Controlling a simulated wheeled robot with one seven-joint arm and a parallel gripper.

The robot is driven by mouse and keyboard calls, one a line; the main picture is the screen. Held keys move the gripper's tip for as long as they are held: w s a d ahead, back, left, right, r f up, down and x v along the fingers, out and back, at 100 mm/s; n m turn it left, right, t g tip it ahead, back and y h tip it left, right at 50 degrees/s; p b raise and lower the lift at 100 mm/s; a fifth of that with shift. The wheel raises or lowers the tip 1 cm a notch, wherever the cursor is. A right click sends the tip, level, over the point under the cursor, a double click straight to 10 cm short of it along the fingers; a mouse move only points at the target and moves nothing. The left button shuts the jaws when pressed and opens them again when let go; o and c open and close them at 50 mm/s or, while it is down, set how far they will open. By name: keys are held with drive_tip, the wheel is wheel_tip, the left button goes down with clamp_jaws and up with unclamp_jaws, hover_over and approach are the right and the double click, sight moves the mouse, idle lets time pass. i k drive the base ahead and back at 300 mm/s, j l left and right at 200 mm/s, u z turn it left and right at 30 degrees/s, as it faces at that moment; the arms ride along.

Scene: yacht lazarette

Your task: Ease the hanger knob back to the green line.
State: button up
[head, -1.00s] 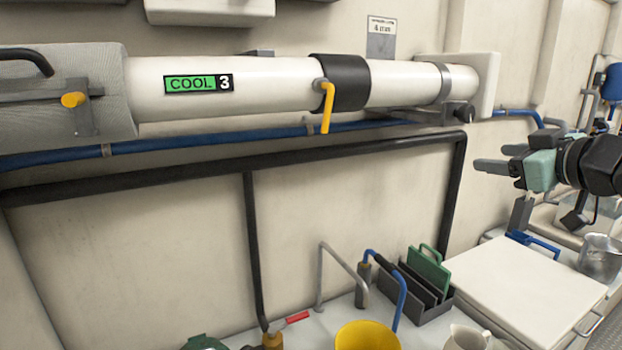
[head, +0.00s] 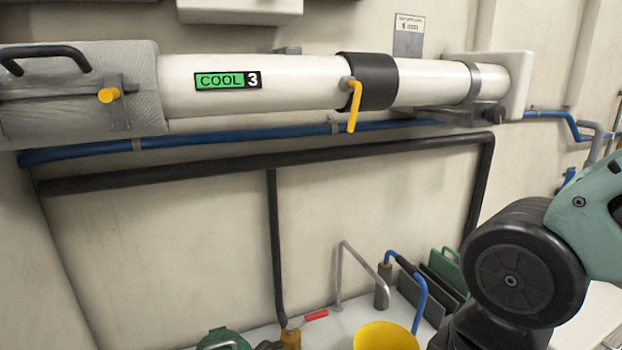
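A dark knob (head: 494,113) sits under the right end of the white pipe (head: 300,85), on a grey bracket (head: 440,114) beside a pale wall plate (head: 520,85). It is likely the hanger knob, but it is small here. I cannot make out a green line on or near it. A grey metal band (head: 474,83) wraps the pipe just above the bracket. My gripper is not in view; only links of my arm show at the lower right, covering part of the bench there.
The pipe carries a green "COOL 3" label (head: 228,80), a black collar with a yellow lever (head: 354,105), and a grey jacket (head: 140,75) at left. Blue (head: 240,140) and black (head: 200,173) pipes run below. A yellow bucket (head: 385,336) and a rack (head: 425,290) stand on the bench.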

sight(496, 114)
drive_tip(key=k+l+u, duration=0.6)
drive_tip(key=u, duration=0.15)
drive_tip(key=l, duration=0.1)
